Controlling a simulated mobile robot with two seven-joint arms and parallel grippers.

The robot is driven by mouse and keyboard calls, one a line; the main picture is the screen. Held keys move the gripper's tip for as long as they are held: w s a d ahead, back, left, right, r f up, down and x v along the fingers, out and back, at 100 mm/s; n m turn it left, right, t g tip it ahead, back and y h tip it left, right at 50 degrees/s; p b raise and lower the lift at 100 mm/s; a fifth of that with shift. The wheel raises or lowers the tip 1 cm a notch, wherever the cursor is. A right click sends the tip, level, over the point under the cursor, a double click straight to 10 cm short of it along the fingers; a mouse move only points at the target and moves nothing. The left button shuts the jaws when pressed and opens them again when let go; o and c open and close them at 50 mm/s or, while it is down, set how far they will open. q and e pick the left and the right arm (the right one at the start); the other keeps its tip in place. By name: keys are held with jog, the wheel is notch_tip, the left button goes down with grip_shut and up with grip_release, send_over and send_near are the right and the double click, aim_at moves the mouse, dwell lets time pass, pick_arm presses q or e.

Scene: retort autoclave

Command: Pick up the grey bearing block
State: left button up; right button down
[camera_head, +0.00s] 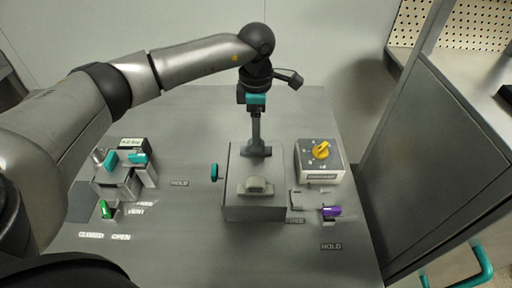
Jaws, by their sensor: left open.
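The grey bearing block (257,187) is a small light-grey piece with a rounded top. It sits on the front part of a grey box-shaped stand (255,212) in the middle of the panel. My left gripper (258,150) points down over the back part of the stand, behind the block and apart from it. It is open, and I see nothing held in it; the gap between its fingers is hard to make out. My right gripper is not in view.
A box with a yellow knob (320,150) stands right of the stand, with a purple part (331,212) in front. A valve group with teal handles (120,160) and a green part (105,209) is at left. A teal disc (214,172) is just left of the stand.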

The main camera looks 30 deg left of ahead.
aim_at(249, 150)
pick_arm(q)
notch_tip(249, 150, down, 5)
jog(key=shift+s+r, duration=0.1)
jog(key=shift+c, duration=0.2)
grip_shut()
dwell(0.4)
